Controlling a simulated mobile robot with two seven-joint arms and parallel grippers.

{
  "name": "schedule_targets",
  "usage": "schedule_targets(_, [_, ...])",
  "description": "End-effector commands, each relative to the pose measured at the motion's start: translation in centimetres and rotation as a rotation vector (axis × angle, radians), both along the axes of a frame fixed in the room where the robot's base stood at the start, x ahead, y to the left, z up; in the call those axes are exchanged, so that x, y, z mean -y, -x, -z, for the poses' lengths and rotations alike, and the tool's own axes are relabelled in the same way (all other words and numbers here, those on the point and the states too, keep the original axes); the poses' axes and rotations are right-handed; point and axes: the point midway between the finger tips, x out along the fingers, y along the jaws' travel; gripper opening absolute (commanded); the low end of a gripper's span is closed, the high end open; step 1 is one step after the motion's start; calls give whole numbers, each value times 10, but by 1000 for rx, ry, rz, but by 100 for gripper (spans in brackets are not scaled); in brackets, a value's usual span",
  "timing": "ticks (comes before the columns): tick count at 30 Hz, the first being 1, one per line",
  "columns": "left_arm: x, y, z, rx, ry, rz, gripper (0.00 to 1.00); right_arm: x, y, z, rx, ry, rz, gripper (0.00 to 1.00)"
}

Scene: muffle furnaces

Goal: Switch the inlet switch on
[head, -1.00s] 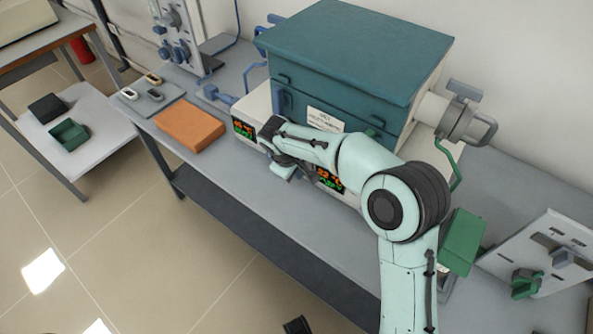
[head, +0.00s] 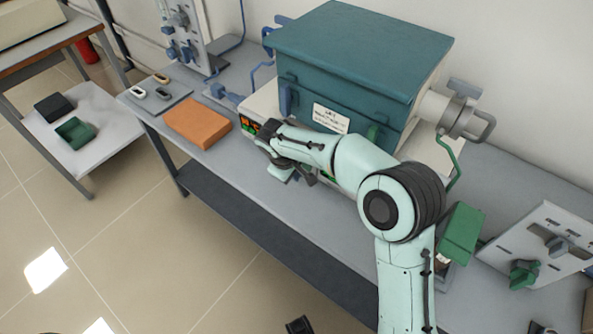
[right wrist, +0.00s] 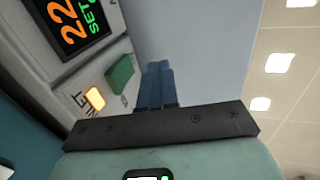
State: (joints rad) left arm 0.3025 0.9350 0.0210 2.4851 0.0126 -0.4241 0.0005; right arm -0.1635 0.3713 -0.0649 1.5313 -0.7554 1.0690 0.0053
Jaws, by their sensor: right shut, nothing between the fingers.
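The furnace (head: 350,60) is a teal box on a pale base on the bench. In the right wrist view its front panel shows a display (right wrist: 75,22) with orange and green digits. Beside it are a green switch block (right wrist: 121,73) and a lit amber square (right wrist: 95,99), with partly hidden lettering that seems to read INLET. My right gripper (right wrist: 158,72) is shut and empty, its blue fingers just right of the green block; contact cannot be told. In the head view my right wrist covers most of this panel. My left gripper is not in view.
An orange block (head: 198,122) lies on the bench (head: 225,165) left of the furnace. A green box (head: 461,232) and a tilted panel with a green knob (head: 523,273) stand at right, near my right arm. The bench front strip is mostly clear.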

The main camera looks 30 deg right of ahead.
Motion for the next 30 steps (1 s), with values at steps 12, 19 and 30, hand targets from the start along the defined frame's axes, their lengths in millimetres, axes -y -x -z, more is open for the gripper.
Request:
schedule_targets(12, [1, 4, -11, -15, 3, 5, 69, -41, 16, -67, 2, -1, -2, 0])
schedule_targets(19, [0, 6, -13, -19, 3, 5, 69, -50, 20, -83, 0, 0, 1, 0])
schedule_targets(30, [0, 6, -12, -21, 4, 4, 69, -51, 21, -83, -1, 0, 1, 0])
